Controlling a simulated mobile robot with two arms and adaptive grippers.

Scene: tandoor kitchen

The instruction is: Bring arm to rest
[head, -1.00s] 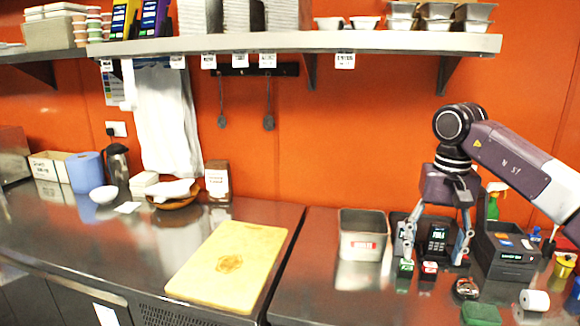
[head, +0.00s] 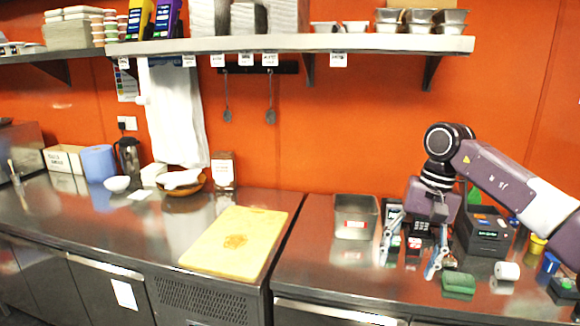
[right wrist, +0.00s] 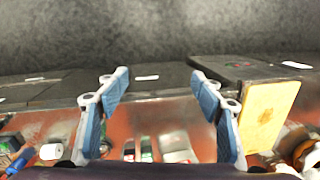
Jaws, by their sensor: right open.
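My right gripper (head: 410,262) is open and empty in the head view, pointing down over the right part of the steel counter. Its two blue-grey fingers stand wide apart in the right wrist view (right wrist: 160,112), with nothing between them. My right arm reaches in from the right edge of the head view. Behind and between the fingers stands a dark card terminal (head: 421,228), partly hidden by them. My left gripper is in neither view.
A steel bin (head: 356,218) stands left of the gripper. A cutting board (head: 238,240) lies on the counter's middle. A shelf (head: 300,45) runs above.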

